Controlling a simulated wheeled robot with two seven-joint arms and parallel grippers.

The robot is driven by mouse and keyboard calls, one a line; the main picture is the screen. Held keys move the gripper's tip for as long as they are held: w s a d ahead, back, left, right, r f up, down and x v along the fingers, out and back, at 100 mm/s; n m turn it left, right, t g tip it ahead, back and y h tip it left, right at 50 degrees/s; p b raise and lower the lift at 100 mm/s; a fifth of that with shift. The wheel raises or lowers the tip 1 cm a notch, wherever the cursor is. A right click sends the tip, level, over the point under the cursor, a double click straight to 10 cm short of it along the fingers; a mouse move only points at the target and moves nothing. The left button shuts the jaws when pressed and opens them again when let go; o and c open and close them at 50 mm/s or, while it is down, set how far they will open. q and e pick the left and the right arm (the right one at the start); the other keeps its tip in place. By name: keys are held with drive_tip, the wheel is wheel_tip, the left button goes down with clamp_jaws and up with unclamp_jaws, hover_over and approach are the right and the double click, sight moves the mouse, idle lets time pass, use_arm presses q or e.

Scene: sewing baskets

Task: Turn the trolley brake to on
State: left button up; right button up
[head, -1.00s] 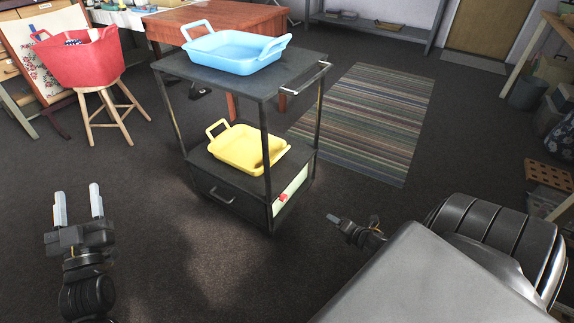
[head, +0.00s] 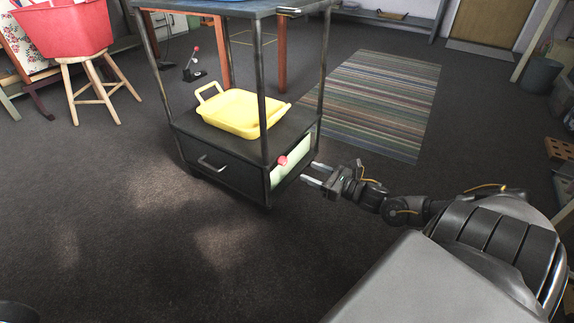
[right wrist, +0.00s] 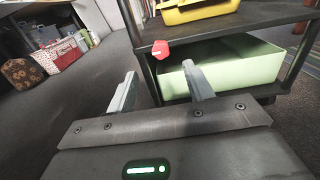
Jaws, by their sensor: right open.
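The dark trolley (head: 225,170) stands in the middle of the head view. A red knob (head: 282,160) sits at its lower right side, by a pale green panel (head: 297,163). I see no contact with the knob. Which way the brake is set is unclear. My left gripper is out of view.
A yellow basket (head: 240,112) stands on the trolley's lower shelf. A drawer handle (head: 214,165) juts from the front. A red-tipped lever (head: 194,65) stands on the floor behind. A striped rug (head: 375,100) lies right. The floor in front is clear.

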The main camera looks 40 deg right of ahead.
sight(286, 161)
drive_tip(key=b+x, duration=0.4)
drive_tip(key=x, duration=0.4)
drive_tip(key=shift+w+f+b, duration=0.2)
drive_tip(key=shift+b, duration=0.2)
drive_tip(key=shift+b+x, duration=0.3)
drive_tip(key=shift+x, duration=0.5)
drive_tip(key=shift+r, duration=0.1)
